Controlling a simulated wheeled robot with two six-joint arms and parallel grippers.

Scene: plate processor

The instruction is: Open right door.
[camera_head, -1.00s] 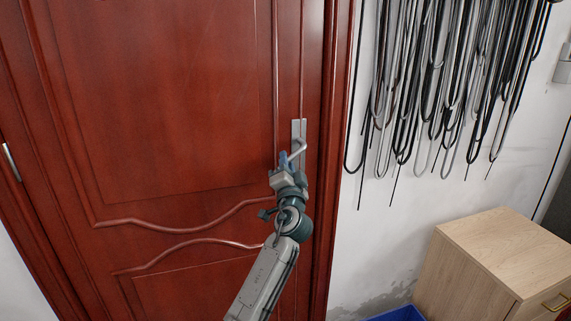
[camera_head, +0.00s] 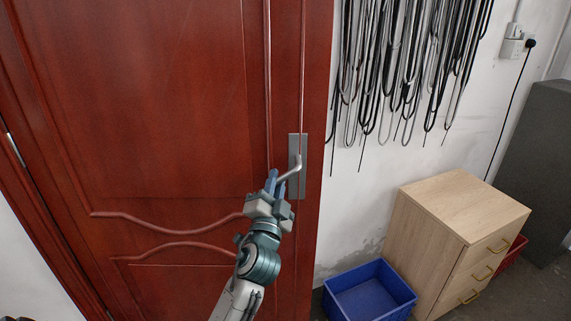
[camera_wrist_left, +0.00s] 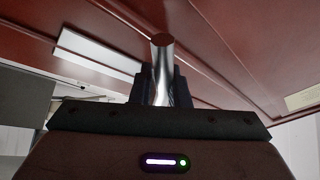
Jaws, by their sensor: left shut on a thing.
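The red-brown panelled door (camera_head: 180,110) fills the left and middle of the head view. Its metal handle plate (camera_head: 294,150) is near its right edge, with a silver lever handle (camera_head: 291,171) pointing left. My left gripper (camera_head: 275,183) is shut on the lever's end. In the left wrist view the lever (camera_wrist_left: 162,60) stands up between the two dark fingers, and the plate (camera_wrist_left: 95,53) is behind it. The door's right edge overlaps the wall and hides the frame on that side, so the door looks slightly ajar towards me. My right gripper is not in view.
Black and grey cables (camera_head: 400,70) hang on the white wall right of the door. A blue bin (camera_head: 368,295) and a wooden drawer cabinet (camera_head: 440,240) stand on the floor at right. A dark grey cabinet (camera_head: 540,170) is at the far right.

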